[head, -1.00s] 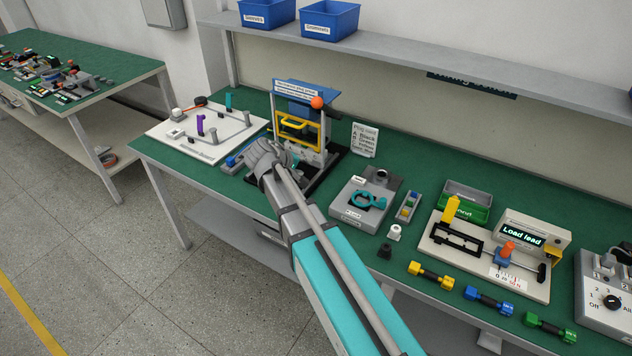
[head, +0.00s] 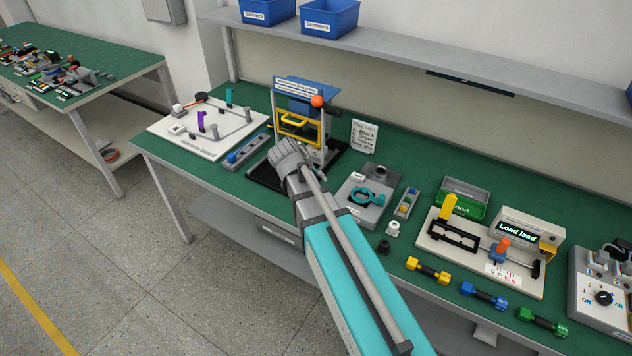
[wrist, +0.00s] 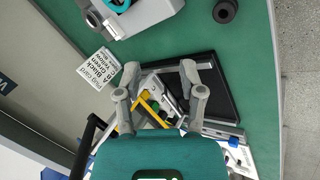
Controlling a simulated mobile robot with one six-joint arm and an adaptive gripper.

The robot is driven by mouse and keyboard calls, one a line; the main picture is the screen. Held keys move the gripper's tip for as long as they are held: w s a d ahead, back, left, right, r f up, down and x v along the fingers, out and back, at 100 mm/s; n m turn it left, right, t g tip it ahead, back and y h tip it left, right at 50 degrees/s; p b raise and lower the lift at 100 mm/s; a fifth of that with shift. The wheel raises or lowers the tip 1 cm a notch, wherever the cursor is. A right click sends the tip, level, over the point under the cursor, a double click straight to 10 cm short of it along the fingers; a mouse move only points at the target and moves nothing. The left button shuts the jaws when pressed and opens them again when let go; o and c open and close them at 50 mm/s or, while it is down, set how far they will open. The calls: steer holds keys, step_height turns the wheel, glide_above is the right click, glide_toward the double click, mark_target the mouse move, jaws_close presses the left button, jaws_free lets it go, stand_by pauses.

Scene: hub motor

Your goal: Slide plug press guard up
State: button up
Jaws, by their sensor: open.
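The plug press (head: 300,82) stands near the back of the green bench, with a blue sign on top and an orange ball knob at its upper right. Its yellow guard (head: 292,121) is a frame across the press front, below the blue part. My gripper (head: 286,150) is in front of the press, low and close to the guard, and hides part of the black base (head: 265,176). In the wrist view my gripper (wrist: 160,68) has its fingers spread with nothing held. The yellow guard (wrist: 151,108) shows between and below the fingers, partly hidden by my wrist.
A white board with posts (head: 190,135) lies left of the press. A plug card (head: 364,136) stands to its right. A grey fixture with a teal clamp (head: 366,194) sits right of my arm. A shelf with blue bins (head: 330,18) runs above the bench.

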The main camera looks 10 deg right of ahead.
steer(key=n+t+h+b, duration=0.5)
steer(key=n+t+b, duration=0.1)
steer(key=t, duration=0.2)
glide_toward(292, 123)
steer(key=v, duration=0.3)
steer(key=shift+w+a, duration=0.1)
steer(key=shift+a, duration=0.25)
steer(key=shift+f, duration=0.1)
steer(key=b+x, duration=0.3)
steer(key=x, duration=1)
steer(key=shift+w+d, duration=0.25)
steer(key=shift+d, duration=0.1)
jaws_close()
